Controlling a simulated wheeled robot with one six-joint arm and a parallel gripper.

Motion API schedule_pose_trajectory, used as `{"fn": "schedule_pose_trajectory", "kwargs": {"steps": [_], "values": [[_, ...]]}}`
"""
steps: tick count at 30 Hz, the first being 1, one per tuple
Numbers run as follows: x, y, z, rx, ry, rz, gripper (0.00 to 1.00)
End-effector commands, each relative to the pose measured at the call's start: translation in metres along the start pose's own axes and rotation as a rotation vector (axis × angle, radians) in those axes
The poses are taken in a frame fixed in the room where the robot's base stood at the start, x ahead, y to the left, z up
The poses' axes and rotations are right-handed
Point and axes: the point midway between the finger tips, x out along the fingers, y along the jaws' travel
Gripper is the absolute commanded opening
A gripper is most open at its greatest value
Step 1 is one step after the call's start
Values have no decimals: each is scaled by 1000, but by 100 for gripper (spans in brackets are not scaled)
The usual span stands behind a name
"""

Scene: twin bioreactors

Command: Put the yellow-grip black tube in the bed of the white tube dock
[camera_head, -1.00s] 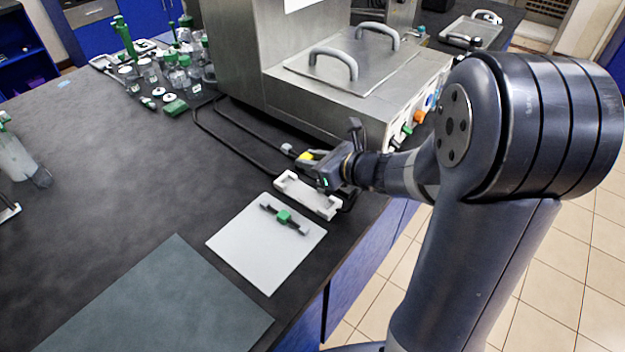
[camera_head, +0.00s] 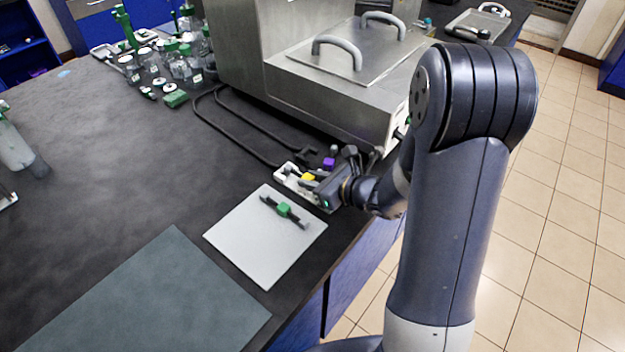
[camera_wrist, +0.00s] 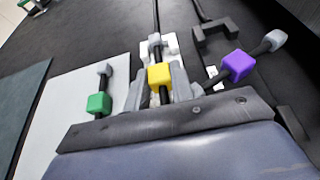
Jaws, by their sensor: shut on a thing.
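My gripper (camera_wrist: 160,80) is shut on the yellow grip (camera_wrist: 160,74) of the black tube. Its two grey fingers stand on either side of the grip. In the head view the yellow-grip black tube (camera_head: 308,177) is over the white tube dock (camera_head: 284,175), near the bench's front edge. The dock also shows in the wrist view (camera_wrist: 173,46), under and beyond the tube, roughly in line with it. My gripper hides much of the dock. I cannot tell whether the tube touches the bed or is just above it.
A purple-grip tube (camera_wrist: 234,65) is close on the right, near a dark bracket (camera_wrist: 212,36). A green-grip tube (camera_head: 284,209) lies on a white mat (camera_head: 250,245) to the left. A steel bioreactor housing (camera_head: 330,100) stands behind. Open bench lies left.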

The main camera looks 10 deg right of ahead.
Motion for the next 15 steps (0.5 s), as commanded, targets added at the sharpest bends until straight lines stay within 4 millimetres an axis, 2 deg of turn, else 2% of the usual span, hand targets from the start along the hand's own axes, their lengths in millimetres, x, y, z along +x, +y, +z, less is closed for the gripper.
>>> {"fn": "schedule_pose_trajectory", "kwargs": {"steps": [15], "values": [[4,0,-9,1,1,0,1]]}}
